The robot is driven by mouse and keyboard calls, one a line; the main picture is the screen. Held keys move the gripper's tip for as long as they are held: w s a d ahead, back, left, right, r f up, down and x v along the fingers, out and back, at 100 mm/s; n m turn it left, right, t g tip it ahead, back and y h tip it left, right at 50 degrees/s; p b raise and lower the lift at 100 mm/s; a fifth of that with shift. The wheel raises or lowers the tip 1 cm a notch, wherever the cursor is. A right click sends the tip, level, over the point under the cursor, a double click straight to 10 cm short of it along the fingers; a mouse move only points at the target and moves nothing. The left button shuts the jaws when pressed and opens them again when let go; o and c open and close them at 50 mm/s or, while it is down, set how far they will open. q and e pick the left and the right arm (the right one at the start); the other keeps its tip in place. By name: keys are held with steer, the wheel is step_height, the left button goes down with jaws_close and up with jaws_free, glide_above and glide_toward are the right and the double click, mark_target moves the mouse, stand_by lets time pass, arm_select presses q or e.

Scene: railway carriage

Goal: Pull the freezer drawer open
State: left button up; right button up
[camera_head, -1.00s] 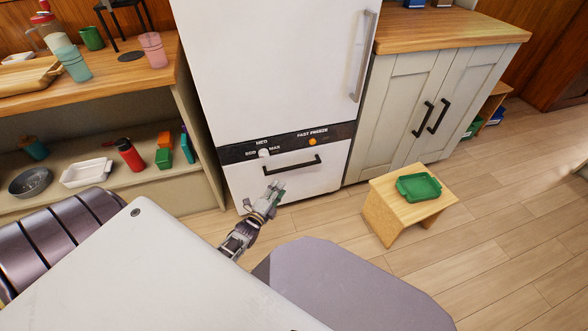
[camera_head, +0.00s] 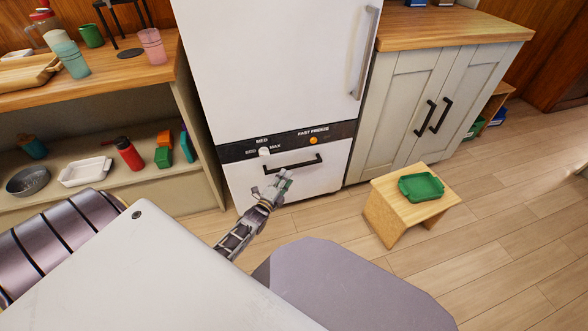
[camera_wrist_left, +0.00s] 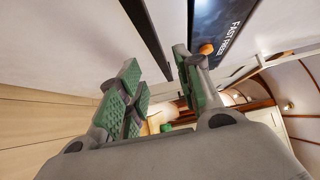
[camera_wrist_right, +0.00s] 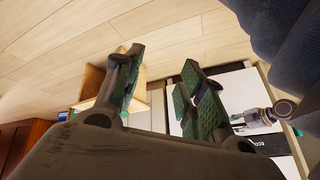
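The freezer drawer (camera_head: 318,180) is the white lower front of the tall fridge-freezer and looks closed. Its black bar handle (camera_head: 300,163) runs across just under the dark control panel. My left gripper (camera_head: 281,179) is in front of the drawer, just below the handle's left part. In the left wrist view, the left gripper (camera_wrist_left: 157,60) is open, and the handle (camera_wrist_left: 149,38) appears between its two fingers; I cannot tell whether they reach around it. My right gripper (camera_wrist_right: 163,62) is open and empty in the right wrist view, away from the handle. The head view does not show it.
The control panel (camera_head: 286,141) has a white knob and an orange knob. A small wooden stool (camera_head: 385,219) with a green tray (camera_head: 421,186) stands right of the drawer. Open shelves (camera_head: 120,176) are at left, a cabinet (camera_head: 425,110) at right. Floor before the drawer is partly clear.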

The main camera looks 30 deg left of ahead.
mark_target(293, 168)
arm_select(q)
steer(key=w+b, duration=0.1)
steer(key=w, duration=0.2)
steer(key=w+b, duration=0.1)
steer(key=w, duration=0.2)
steer(key=shift+a+f, duration=0.1)
steer(key=shift+a, duration=0.1)
steer(key=shift+w+a+b, duration=0.1)
steer(key=shift+w+b, duration=0.4)
steer(key=shift+w, duration=0.55)
arm_select(e)
steer(key=shift+m+t+y, duration=0.3)
steer(key=shift+t+y, duration=0.1)
steer(key=shift+t, duration=0.2)
steer(key=shift+w+a+f, duration=0.1)
steer(key=shift+a+f, duration=0.05)
steer(key=shift+f, duration=0.75)
steer(key=shift+a+f, duration=0.2)
steer(key=shift+f, duration=0.75)
steer(key=shift+w+a+f, duration=0.1)
steer(key=shift+a+f, duration=0.05)
steer(key=shift+f, duration=0.75)
arm_select(q)
jaws_close()
